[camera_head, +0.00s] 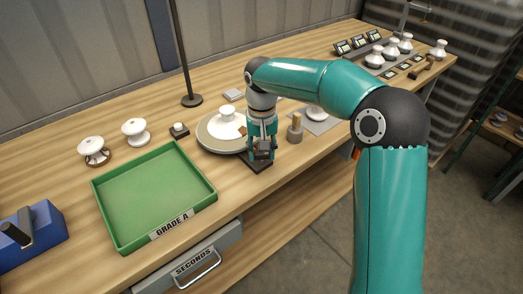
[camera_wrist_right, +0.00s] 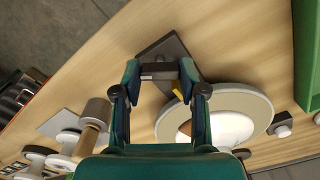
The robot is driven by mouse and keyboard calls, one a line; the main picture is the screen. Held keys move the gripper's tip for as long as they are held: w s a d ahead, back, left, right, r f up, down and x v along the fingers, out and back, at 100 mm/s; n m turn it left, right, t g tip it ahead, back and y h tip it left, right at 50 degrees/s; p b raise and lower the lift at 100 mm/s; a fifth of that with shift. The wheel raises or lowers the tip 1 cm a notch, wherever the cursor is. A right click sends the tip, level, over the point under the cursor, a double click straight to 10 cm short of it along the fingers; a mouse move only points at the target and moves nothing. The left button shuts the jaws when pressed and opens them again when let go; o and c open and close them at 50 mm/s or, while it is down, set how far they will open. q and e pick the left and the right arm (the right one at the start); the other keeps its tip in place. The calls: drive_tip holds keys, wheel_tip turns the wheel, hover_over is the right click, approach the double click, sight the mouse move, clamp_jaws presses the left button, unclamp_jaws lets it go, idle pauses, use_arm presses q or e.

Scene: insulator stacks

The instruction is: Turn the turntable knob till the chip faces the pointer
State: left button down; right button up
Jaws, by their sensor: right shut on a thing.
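The turntable (camera_head: 208,143) is a round pale disc with a white insulator (camera_head: 226,114) on it. A brown patch (camera_head: 242,131) at the insulator's right edge looks like the chip. My right gripper (camera_head: 262,149) is just right of the disc, above a dark base plate (camera_head: 258,167). In the right wrist view, the fingers of my right gripper (camera_wrist_right: 160,70) are shut on a grey knob (camera_wrist_right: 159,72) over that plate. A small yellow piece (camera_wrist_right: 178,93), seemingly the pointer, lies between the knob and the turntable (camera_wrist_right: 262,105). My left gripper is out of view.
A green tray (camera_head: 108,214) marked GRADE A stands left of the turntable. Two insulators (camera_head: 135,131) and a small button box (camera_head: 179,130) are behind it. A wooden peg (camera_head: 296,122) stands close right of my gripper. A thin post (camera_head: 183,60) rises behind.

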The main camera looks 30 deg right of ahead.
drive_tip(key=shift+r+m, duration=0.1)
drive_tip(key=shift+m, duration=0.5)
drive_tip(key=o, duration=1.1)
drive_tip(key=shift+o, duration=0.2)
wheel_tip(320, 180, up, 12)
